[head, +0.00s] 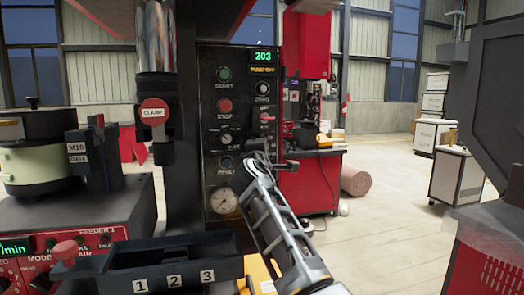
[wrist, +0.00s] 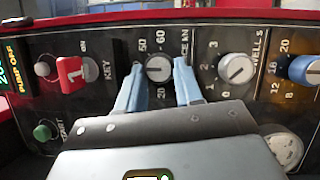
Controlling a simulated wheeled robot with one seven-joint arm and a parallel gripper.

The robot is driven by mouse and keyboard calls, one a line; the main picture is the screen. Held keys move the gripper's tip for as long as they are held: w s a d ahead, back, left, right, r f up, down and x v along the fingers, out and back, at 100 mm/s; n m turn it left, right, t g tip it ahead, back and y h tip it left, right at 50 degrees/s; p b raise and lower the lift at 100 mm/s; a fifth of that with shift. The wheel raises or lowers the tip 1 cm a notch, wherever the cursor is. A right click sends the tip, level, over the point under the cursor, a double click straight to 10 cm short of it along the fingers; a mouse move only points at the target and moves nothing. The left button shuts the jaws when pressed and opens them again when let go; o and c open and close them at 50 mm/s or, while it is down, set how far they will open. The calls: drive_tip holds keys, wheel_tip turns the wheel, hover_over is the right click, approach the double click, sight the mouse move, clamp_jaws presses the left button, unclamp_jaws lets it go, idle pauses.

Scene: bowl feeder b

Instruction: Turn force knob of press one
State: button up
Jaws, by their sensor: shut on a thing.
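The force knob (wrist: 159,69) is a grey round knob with a pale pointer on the dark press panel, its scale partly readable as 20, 50, 60 and "kN". My gripper (wrist: 158,82) has its two blue fingers on either side of the knob, shut on it. In the head view my gripper (head: 258,156) reaches the right part of the press one panel (head: 240,62) and hides the knob there. A green display (head: 263,56) at the panel's top reads 203.
Beside the force knob are a red key switch (wrist: 71,74), the dwell knob (wrist: 237,68) and a blue knob (wrist: 305,70). A gauge (head: 222,201) sits low on the panel. A black tray numbered 1, 2, 3 (head: 174,279) stands below left.

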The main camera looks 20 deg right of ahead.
drive_tip(key=shift+d, duration=0.1)
drive_tip(key=o, duration=1)
drive_tip(key=shift+o, duration=0.2)
drive_tip(key=v, duration=0.7)
drive_tip(key=shift+s+b, duration=0.3)
drive_tip(key=shift+s, duration=0.05)
drive_tip(key=shift+f, duration=0.1)
